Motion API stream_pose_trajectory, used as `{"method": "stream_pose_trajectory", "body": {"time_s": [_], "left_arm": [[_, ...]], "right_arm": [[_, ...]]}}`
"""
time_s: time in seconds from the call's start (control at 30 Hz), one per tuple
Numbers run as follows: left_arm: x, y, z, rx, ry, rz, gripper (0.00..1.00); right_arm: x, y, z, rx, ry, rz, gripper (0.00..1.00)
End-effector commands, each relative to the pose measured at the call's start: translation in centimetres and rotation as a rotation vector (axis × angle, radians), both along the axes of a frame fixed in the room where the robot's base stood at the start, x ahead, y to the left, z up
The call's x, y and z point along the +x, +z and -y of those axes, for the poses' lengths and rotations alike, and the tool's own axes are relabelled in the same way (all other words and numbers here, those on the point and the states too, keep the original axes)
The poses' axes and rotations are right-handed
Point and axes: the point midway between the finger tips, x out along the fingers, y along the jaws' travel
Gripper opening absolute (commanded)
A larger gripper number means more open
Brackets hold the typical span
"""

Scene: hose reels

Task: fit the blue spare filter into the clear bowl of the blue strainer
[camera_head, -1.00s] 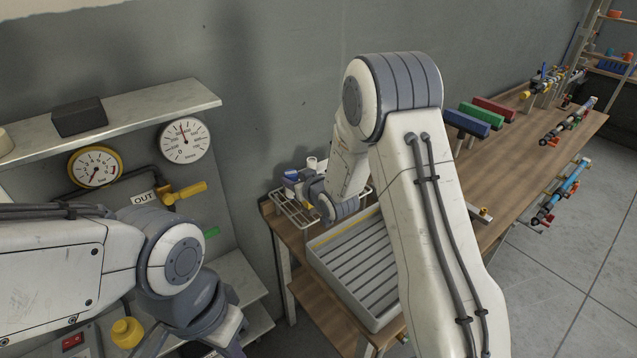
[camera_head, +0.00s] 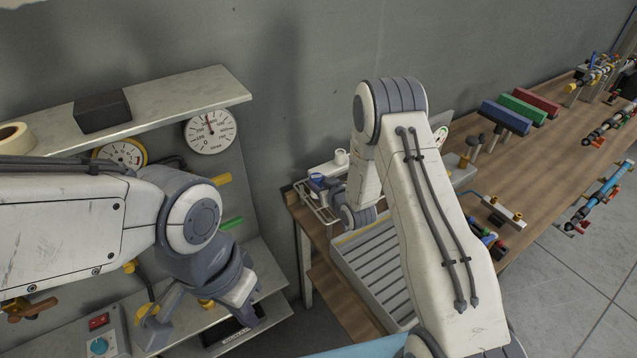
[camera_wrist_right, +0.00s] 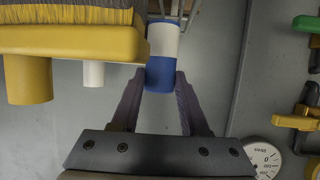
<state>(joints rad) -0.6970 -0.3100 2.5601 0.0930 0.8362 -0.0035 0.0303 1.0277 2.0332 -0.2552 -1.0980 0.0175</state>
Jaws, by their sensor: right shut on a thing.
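The spare filter (camera_wrist_right: 161,60), a white cylinder with a blue lower end, stands between the fingers of my right gripper (camera_wrist_right: 160,100) in the right wrist view. The gripper is shut on its blue end. In the head view my right gripper (camera_head: 328,192) is at the wire rack on the bench's left end, with a blue patch beside it, partly hidden by my arm. My left gripper (camera_head: 152,326) is low by the panel at left, and its finger gap is unclear. I cannot make out the blue strainer or its clear bowl.
A grey ribbed tray (camera_head: 372,275) lies just in front of the rack. A yellow block with bristles (camera_wrist_right: 70,40) is close beside the filter in the right wrist view. Gauges (camera_head: 211,131) and a shelf (camera_head: 180,98) are on the left. Blue, green and red blocks (camera_head: 522,109) stand farther back.

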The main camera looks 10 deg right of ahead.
Motion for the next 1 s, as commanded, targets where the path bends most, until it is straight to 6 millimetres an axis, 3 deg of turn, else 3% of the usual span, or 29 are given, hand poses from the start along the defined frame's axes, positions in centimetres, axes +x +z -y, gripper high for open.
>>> {"method": "stream_pose_trajectory", "body": {"time_s": [0.13,0.5,0.53,0.6,1.0], "left_arm": [[0.0,0.5,0.0,0.000,-0.001,0.000,0.00],[0.0,-0.1,0.0,0.000,0.000,0.000,0.00],[0.0,0.0,0.0,0.000,0.000,0.000,0.00],[0.0,0.1,0.0,0.000,0.000,0.000,0.00],[0.0,0.6,0.0,0.000,0.000,0.000,0.00]], "right_arm": [[0.0,-1.0,-0.1,0.000,0.001,0.000,0.00],[0.0,-1.5,-0.3,0.001,0.004,0.001,0.00],[0.0,-1.4,-0.3,0.001,0.004,0.001,0.52],[0.0,-1.3,-0.3,0.001,0.004,0.001,0.75],[0.0,-0.8,-0.3,0.000,0.003,0.001,0.75]]}}
